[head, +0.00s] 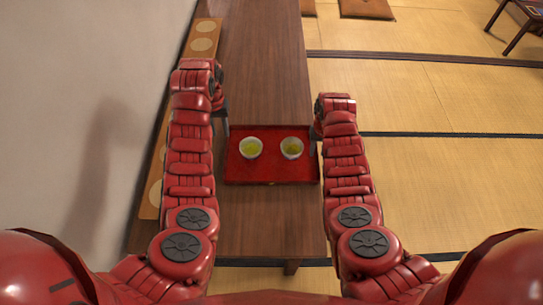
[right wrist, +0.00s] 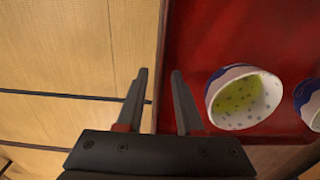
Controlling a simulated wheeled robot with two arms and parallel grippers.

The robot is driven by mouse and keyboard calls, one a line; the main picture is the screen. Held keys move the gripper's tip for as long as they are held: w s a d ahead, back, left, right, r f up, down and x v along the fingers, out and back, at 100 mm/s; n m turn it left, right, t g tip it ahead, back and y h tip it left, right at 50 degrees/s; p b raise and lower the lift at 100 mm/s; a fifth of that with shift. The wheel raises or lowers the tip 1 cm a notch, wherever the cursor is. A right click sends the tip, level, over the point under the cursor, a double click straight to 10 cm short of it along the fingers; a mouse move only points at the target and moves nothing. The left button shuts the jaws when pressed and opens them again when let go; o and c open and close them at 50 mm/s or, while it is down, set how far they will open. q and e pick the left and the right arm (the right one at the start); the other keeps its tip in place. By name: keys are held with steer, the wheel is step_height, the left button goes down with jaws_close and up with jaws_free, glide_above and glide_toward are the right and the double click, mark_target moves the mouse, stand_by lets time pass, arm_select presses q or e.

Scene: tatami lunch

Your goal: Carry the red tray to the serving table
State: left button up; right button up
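The red tray (head: 270,174) lies on the long dark wooden table (head: 264,60), between my two arms. Two white bowls with green contents, a left one (head: 251,148) and a right one (head: 292,148), stand on it. My left gripper (head: 226,128) is at the tray's left edge; its fingers are mostly hidden by my arm. My right gripper (right wrist: 160,72) is at the tray's right edge. In the right wrist view its fingers are apart, with the edge of the tray (right wrist: 205,40) showing between them. I cannot tell which table is the serving table.
A narrow wooden board with round pale mats (head: 202,45) runs along the wall on the left. Tatami floor (head: 430,100) is open on the right. Brown cushions (head: 366,8) lie at the back, and another dark low table (head: 522,28) stands at the far right.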

steer(key=shift+r, duration=0.45)
step_height(320, 180, up, 11)
stand_by(0.5)
